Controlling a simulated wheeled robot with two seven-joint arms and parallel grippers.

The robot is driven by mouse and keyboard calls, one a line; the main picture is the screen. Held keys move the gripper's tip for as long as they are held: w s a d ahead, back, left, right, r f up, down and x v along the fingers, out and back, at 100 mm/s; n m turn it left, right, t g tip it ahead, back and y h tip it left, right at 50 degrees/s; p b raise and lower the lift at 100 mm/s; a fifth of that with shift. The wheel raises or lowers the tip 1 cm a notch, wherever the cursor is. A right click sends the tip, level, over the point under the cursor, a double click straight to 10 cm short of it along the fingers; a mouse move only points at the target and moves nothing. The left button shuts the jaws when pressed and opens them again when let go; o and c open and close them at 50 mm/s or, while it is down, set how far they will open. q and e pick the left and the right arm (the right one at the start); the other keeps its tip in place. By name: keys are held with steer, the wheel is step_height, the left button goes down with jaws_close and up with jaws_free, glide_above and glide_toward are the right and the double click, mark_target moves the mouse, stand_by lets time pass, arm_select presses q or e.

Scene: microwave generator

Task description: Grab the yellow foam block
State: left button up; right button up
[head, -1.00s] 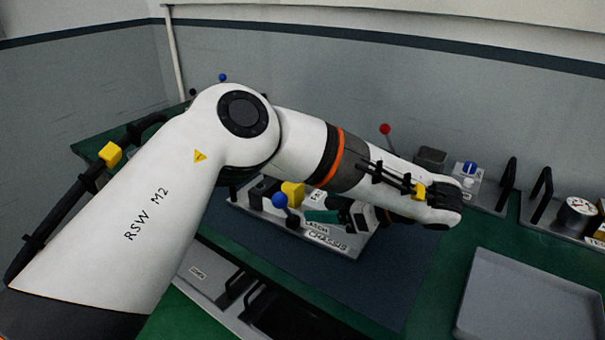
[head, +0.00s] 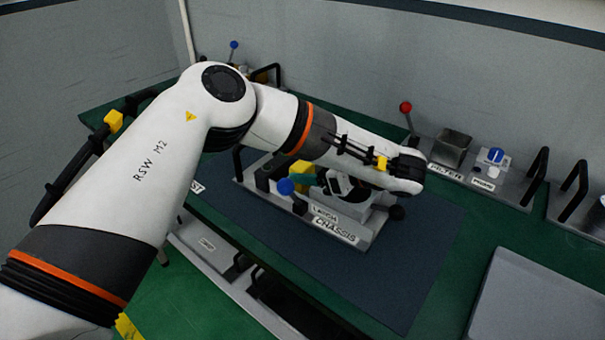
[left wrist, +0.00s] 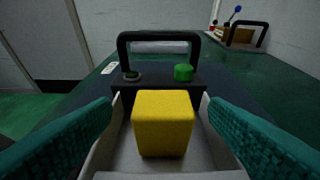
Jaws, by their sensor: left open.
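The yellow foam block (left wrist: 163,123) sits in a grey open-topped bay of the chassis, in the middle of the left wrist view. My left gripper (left wrist: 162,112) is open, with one teal ribbed finger pad on each side of the block. A gap shows between each pad and the block, with the bay's side walls between. In the head view the grey chassis (head: 343,232) stands on a dark mat, and my left forearm hides part of it and most of the gripper. My right gripper is not in view.
A black handle (left wrist: 160,38) and a green round knob (left wrist: 183,72) stand just beyond the block. A blue ball-topped lever (head: 286,187) rises from the chassis. A filter unit (head: 485,172) stands at the right, with a grey tray (head: 535,300) in front. The mat's front is clear.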

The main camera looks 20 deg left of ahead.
mark_target(309, 168)
arm_select(q)
steer(key=x, duration=0.4)
steer(key=shift+w+f, duration=0.1)
steer(key=shift+f, duration=0.05)
steer(key=shift+d, duration=0.15)
steer(key=shift+c, duration=0.7)
steer(key=c, duration=0.9)
